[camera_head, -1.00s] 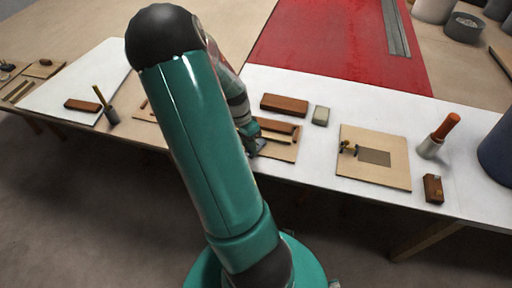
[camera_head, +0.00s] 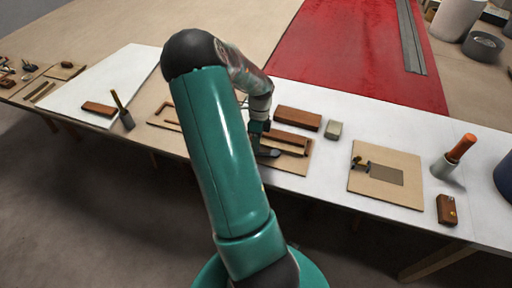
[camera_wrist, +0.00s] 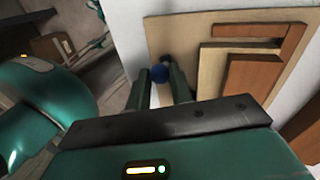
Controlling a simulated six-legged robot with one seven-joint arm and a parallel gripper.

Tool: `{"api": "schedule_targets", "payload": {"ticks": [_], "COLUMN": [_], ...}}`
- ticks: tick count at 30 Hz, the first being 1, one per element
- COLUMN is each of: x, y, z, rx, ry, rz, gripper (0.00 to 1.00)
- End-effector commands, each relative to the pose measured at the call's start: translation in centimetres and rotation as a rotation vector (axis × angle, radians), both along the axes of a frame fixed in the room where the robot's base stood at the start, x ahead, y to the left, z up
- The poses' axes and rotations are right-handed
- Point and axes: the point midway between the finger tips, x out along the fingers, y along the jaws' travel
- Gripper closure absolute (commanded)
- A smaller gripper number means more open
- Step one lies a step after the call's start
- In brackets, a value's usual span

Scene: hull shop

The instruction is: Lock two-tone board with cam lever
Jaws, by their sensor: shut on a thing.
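My gripper (camera_wrist: 160,88) points down at a tan base plate (camera_wrist: 190,30). Its two teal fingers are shut on the blue knob (camera_wrist: 159,74) of what looks like the cam lever; the rest of the lever is mostly hidden. To the right of the fingers, a brown and tan board (camera_wrist: 255,78) lies on the plate, with a brown strip (camera_wrist: 245,30) along its far side. In the head view my gripper (camera_head: 261,143) is at the left part of this plate (camera_head: 296,166), beside the board (camera_head: 290,141). My arm hides part of the table there.
A brown block (camera_head: 298,118) and a small grey-green block (camera_head: 333,130) lie behind the plate. A second tan plate (camera_head: 400,195) with a dark rectangle stands to the right.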

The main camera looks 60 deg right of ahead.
Motion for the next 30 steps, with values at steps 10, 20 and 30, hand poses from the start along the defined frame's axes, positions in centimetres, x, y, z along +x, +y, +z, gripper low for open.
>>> {"api": "schedule_targets", "payload": {"ticks": [10, 20, 30], "x": [0.4, 0.5, 0.5], "y": [-1.5, -1.9, -2.0], "z": [0.0, 0.1, 0.1], "rx": [-0.002, -0.002, -0.003], "ry": [-0.001, -0.002, -0.003], "rz": [-0.206, -0.268, -0.270], "gripper": [1.00, 1.00, 0.76]}}
